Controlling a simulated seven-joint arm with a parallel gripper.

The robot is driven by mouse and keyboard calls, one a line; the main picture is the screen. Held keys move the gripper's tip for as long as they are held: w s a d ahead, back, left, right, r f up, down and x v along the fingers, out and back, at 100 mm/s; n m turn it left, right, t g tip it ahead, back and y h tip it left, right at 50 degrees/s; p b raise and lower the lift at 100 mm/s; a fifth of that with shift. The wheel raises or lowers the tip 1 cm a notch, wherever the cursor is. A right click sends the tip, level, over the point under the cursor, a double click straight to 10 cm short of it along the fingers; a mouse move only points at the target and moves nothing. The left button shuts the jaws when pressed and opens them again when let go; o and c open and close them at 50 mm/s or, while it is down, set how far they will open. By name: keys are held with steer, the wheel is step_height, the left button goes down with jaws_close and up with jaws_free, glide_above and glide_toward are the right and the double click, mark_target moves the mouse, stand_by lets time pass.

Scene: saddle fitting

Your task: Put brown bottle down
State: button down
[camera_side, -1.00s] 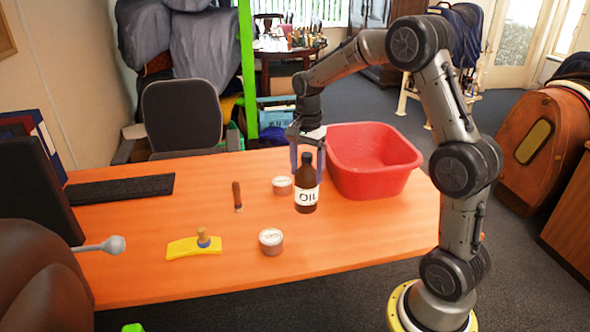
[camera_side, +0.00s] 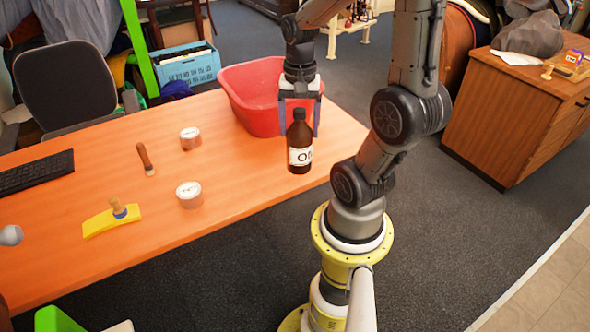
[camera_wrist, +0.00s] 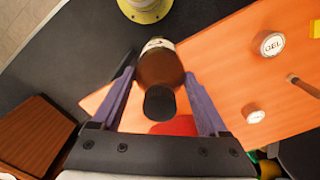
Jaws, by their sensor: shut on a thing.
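The brown bottle (camera_side: 299,148), dark with a white label, is upright near the front right edge of the orange table (camera_side: 235,185). My gripper (camera_side: 299,130) points down from above, with one finger on each side of the bottle, and is shut on it. I cannot tell whether the bottle's base touches the table. In the wrist view the bottle (camera_wrist: 160,68) sits between the purple-grey fingers (camera_wrist: 159,75), its black cap towards the palm. Its base is hidden there.
A red tub (camera_side: 250,95) stands just behind the bottle. Two tins (camera_side: 189,194) (camera_side: 190,138), a brown-handled tool (camera_side: 145,158) and a yellow piece with a knob (camera_side: 111,219) lie to the left. A keyboard (camera_side: 35,172) is further left. Bare table lies between the tins and bottle.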

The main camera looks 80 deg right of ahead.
steer(key=w+d+f+m, duration=0.2)
steer(key=w+d+f, duration=0.1)
steer(key=d+f, duration=0.9)
steer(key=shift+w, duration=0.4)
steer(key=shift+f, duration=0.1)
steer(key=shift+f, duration=0.1)
jaws_free()
